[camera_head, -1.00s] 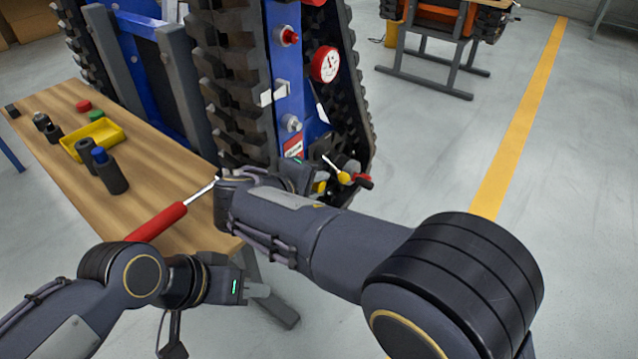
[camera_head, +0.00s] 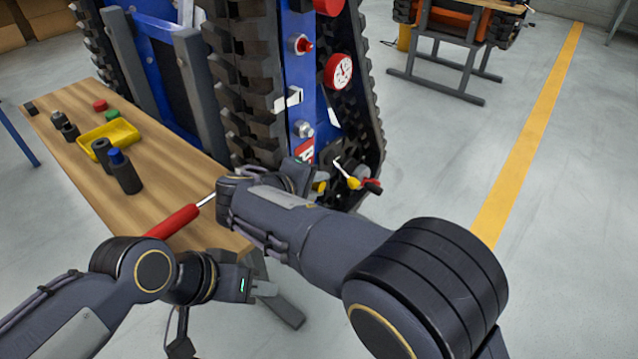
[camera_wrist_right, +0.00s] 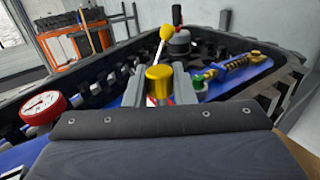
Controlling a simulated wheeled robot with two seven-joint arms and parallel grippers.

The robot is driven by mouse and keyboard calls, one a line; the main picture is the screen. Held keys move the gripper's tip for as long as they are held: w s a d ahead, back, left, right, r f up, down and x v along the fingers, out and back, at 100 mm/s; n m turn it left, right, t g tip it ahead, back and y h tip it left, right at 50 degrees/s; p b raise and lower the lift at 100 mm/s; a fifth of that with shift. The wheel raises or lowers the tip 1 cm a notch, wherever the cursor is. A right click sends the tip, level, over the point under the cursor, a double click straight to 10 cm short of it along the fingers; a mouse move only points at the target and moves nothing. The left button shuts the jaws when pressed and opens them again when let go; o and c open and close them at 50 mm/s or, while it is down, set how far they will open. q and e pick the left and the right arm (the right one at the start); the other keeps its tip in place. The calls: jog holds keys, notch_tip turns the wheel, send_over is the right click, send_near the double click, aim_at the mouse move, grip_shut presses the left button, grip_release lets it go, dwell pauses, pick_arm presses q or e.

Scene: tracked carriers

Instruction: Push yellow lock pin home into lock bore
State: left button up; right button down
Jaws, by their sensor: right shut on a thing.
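The yellow lock pin (camera_wrist_right: 159,80) shows its rounded yellow head in the right wrist view, between the two grey fingers of my right gripper (camera_wrist_right: 160,88), which is shut on it. In the head view, a bit of its yellow (camera_head: 320,187) shows beside my right gripper (camera_head: 308,178), at the lower end of the blue tracked carrier (camera_head: 326,107). The lock bore is hidden behind the pin head and fingers, so I cannot tell how deep the pin sits. My left gripper (camera_head: 265,289) hangs low, off the front edge of the workbench, away from the pin; its jaw gap is unclear.
A lever with a yellow ball (camera_wrist_right: 167,32) stands just beyond the pin. A red gauge (camera_head: 339,72) and black tracks (camera_head: 243,70) flank the work spot. The wooden bench (camera_head: 165,190) holds a yellow tray (camera_head: 110,137), a red-handled tool (camera_head: 172,221) and bottles.

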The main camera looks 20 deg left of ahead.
jog(key=shift+w+a+p, duration=0.3)
jog(key=shift+a+p, duration=0.2)
jog(key=shift+a, duration=0.3)
jog(key=c, duration=1.1)
grip_release()
jog(key=shift+c, duration=0.2)
jog(key=shift+r, duration=0.1)
jog(key=v, duration=0.7)
jog(key=shift+s+r+p, duration=0.1)
jog(key=shift+s+p, duration=0.2)
jog(key=shift+s, duration=0.1)
jog(key=shift+c, duration=0.5)
